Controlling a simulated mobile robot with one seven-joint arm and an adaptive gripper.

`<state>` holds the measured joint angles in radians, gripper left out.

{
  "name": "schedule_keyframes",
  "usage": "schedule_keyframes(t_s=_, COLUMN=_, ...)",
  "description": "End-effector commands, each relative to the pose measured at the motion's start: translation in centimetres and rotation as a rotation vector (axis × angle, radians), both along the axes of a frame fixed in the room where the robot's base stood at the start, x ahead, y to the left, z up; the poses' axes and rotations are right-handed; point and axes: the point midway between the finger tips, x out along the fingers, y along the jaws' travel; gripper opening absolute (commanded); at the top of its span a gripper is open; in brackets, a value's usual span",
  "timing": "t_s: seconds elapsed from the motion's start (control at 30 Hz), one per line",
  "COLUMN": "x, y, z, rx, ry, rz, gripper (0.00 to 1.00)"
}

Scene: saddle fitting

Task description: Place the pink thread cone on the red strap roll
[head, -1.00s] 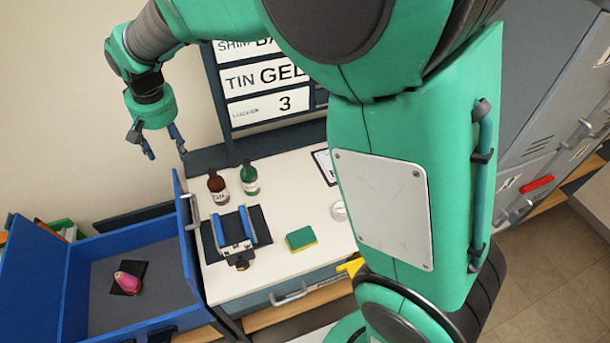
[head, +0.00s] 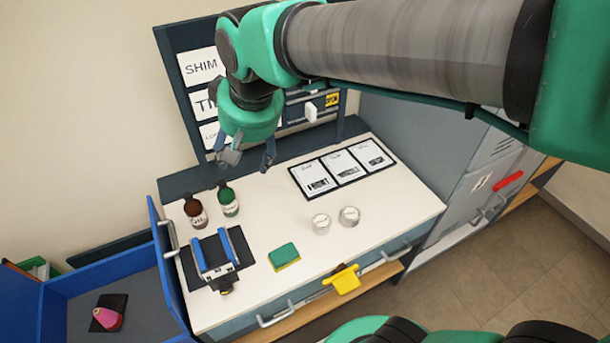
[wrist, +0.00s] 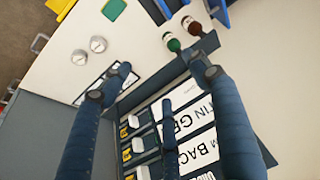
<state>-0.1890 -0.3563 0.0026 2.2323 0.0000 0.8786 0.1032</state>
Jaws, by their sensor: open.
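The pink thread cone (head: 108,319) sits on a black square in the blue open bin at the lower left of the head view. My gripper (head: 247,160) is open and empty. It hangs over the back of the white worktop, in front of the label boards and far from the cone. The cone does not show in the wrist view.
The white worktop (head: 330,250) holds brown and green bottles (head: 228,200), a black mat with a blue-jawed fixture (head: 215,255), a sponge (head: 284,256) and two round tins (head: 349,216). The blue bin wall (head: 165,265) rises beside it. A red object (head: 508,182) is on the grey cabinet.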

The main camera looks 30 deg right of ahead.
Motion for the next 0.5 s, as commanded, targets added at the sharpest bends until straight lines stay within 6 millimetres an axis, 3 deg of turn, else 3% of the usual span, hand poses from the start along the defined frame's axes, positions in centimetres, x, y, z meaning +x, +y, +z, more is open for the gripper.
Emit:
schedule_keyframes(t_s=0.2, x=-5.2, y=-3.6, z=0.2, rx=-0.007, ry=-0.039, rz=-0.035, gripper=0.61)
schedule_keyframes(t_s=0.5, x=-11.6, y=-7.2, z=-0.9, rx=-0.022, ry=-0.089, rz=-0.075, gripper=0.61)
